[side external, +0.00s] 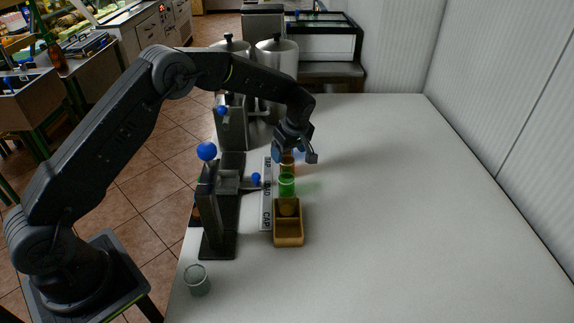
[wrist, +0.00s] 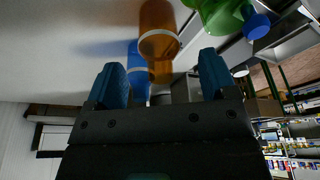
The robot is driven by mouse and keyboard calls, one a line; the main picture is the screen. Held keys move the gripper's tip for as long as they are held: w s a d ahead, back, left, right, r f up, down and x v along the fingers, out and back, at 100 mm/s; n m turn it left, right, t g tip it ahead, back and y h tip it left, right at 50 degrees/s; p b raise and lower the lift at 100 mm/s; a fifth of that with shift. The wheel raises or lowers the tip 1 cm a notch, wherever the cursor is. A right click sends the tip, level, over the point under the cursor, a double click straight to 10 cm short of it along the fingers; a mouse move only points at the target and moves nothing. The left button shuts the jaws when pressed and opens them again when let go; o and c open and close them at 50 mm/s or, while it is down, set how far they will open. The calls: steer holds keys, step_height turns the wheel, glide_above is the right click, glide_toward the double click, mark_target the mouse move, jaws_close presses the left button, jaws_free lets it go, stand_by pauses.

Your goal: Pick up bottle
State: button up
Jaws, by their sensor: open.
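My gripper (side external: 296,152) is open, above and at the far end of a short row of bottles. In the wrist view its two blue fingers (wrist: 162,80) stand apart with nothing gripped between them. An amber bottle (side external: 287,165) stands just below the gripper, partly hidden by it. In the wrist view the amber bottle (wrist: 157,18) shows a pale band and lies ahead of the fingers. A blue bottle (wrist: 135,58) shows beside it, near the left finger. A green bottle (side external: 287,187) stands nearer the camera and also shows at the wrist view's top edge (wrist: 222,15).
A wooden tray (side external: 289,240) sits in front of the green bottle. A dark press stand (side external: 212,205) with blue knobs and a lettered strip (side external: 266,215) stand left of the row. Metal canisters (side external: 277,60) stand behind. The counter (side external: 400,200) is clear to the right.

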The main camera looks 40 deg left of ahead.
mark_target(288, 156)
steer(key=x, duration=0.3)
steer(key=shift+f, duration=0.4)
steer(key=shift+c, duration=0.3)
steer(key=c, duration=1)
steer(key=shift+o, duration=0.2)
